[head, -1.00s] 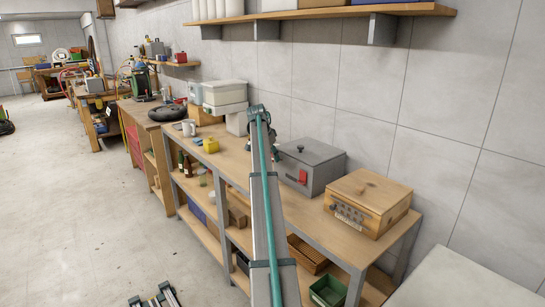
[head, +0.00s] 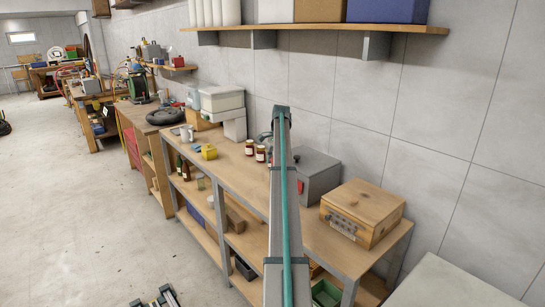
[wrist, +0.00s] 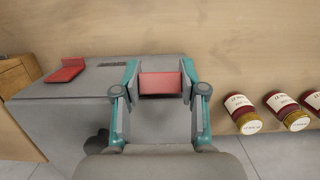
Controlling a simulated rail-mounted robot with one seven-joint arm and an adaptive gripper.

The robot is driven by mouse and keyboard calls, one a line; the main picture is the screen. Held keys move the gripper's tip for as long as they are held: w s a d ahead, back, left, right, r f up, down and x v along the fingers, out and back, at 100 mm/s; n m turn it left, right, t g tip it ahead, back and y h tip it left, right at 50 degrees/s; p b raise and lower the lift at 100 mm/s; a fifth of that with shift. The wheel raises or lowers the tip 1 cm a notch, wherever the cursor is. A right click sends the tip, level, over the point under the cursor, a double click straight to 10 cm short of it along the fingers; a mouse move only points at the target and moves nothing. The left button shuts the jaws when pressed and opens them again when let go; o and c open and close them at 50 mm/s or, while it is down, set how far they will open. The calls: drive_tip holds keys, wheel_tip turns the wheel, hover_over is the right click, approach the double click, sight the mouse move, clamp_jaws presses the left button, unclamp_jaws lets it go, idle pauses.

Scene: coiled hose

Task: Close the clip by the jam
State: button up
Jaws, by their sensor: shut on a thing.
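A grey box (head: 320,172) with a lid stands on the workbench; it fills the left and middle of the wrist view (wrist: 60,115). Two red clips show on it. One red clip (wrist: 160,83) is on the jam side, between the teal fingers of my gripper (wrist: 160,88), which is shut on it. The other red clip (wrist: 67,70) sticks out at the far left of the box. Jam jars with gold lids and white labels (wrist: 242,113) stand to the right in the wrist view. Two jars show beside my arm in the head view (head: 249,147). My arm hides the gripper there.
A wooden box (head: 362,212) stands at the near end of the bench. A yellow object (head: 209,152), a mug and stacked pale boxes (head: 222,99) stand farther along. A shelf (head: 330,29) overhangs the bench. Bench top is bare before the jars.

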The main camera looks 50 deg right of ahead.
drive_tip(key=p, duration=0.2)
drive_tip(key=shift+d+r+y+p, duration=0.2)
drive_tip(key=shift+r+y+p, duration=0.1)
drive_tip(key=shift+y+p, duration=0.1)
drive_tip(key=shift+s+f+p, duration=0.1)
drive_tip(key=shift+f+p, duration=0.15)
drive_tip(key=shift+p, duration=0.3)
drive_tip(key=o, duration=1.2)
drive_tip(key=shift+d, duration=0.1)
drive_tip(key=shift+c, duration=0.2)
drive_tip(key=shift+f+b, duration=0.2)
drive_tip(key=shift+b, duration=0.6)
